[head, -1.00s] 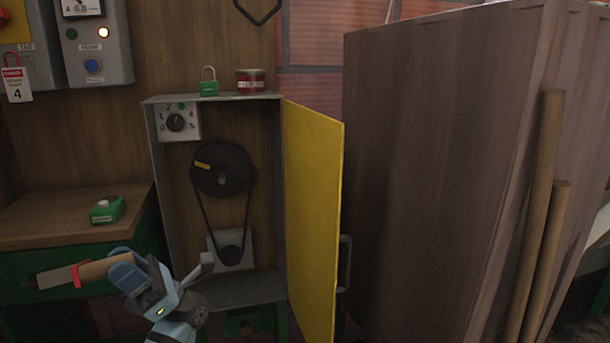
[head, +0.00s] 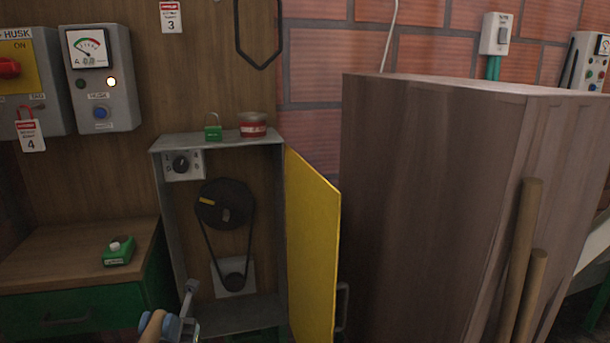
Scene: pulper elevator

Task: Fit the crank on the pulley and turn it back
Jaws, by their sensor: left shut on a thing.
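The black pulley wheel (head: 224,205) with a yellow mark sits inside an open grey cabinet (head: 163,210). A belt (head: 206,245) runs from it down to a small lower pulley (head: 234,281). My left gripper (head: 168,327) is at the bottom edge, in front of the cabinet's lower left and below the pulley. It is shut on a wooden-handled piece (head: 152,326), which I take to be the crank; most of it is cut off by the frame. A grey metal part (head: 190,292) rises beside the gripper, apart from the pulley. My right gripper is not in view.
The yellow cabinet door (head: 312,250) stands open to the right. A green padlock (head: 213,132) and a red tin (head: 253,124) sit on top. A large wooden bin (head: 430,200) fills the right.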

